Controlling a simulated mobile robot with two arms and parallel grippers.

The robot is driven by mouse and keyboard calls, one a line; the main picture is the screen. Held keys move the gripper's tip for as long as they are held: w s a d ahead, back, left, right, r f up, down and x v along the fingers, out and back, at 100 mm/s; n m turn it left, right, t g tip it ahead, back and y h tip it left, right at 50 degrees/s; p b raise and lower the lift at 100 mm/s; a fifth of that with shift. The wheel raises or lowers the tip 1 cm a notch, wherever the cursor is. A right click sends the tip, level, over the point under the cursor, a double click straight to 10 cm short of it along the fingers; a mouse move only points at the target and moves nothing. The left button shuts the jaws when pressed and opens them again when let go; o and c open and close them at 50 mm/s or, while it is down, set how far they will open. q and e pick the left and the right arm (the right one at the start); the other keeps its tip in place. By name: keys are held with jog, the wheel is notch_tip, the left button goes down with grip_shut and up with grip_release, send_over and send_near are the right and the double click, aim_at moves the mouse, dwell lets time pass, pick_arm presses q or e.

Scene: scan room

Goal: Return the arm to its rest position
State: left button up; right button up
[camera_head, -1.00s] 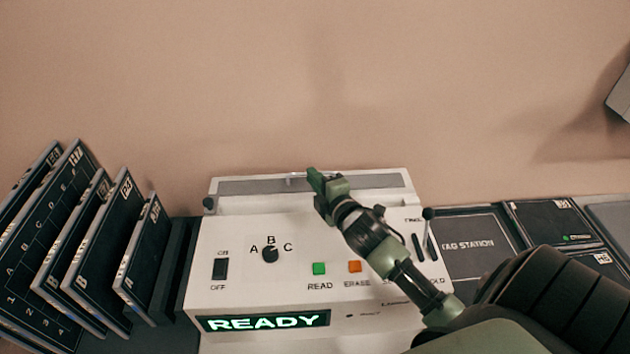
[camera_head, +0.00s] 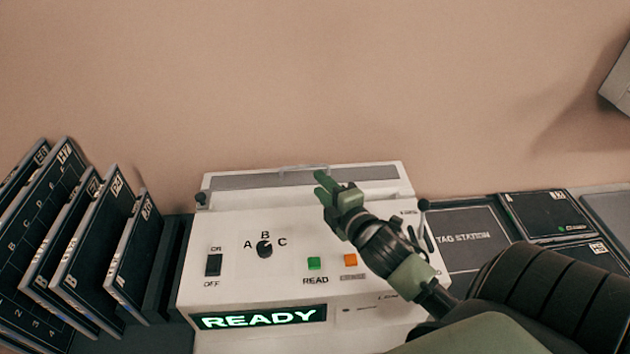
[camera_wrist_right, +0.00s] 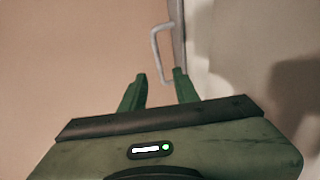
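My right arm comes in from the lower right in the head view. Its green gripper (camera_head: 322,182) is above the back part of the white scanner machine (camera_head: 230,235), near the lid's handle (camera_head: 303,168). In the right wrist view the two green fingers (camera_wrist_right: 158,82) stand apart with a gap between them and nothing held. The machine's display (camera_head: 260,317) reads READY. My left gripper is not in view.
Several dark cassettes (camera_head: 95,250) stand in a rack on the left. A tag station (camera_head: 463,238) and a dark plate with a green light (camera_head: 550,214) lie on the right. A grey box edge (camera_head: 617,85) shows at upper right. The wall behind is bare.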

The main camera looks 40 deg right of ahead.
jog(key=shift+s, duration=0.25)
dwell(0.3)
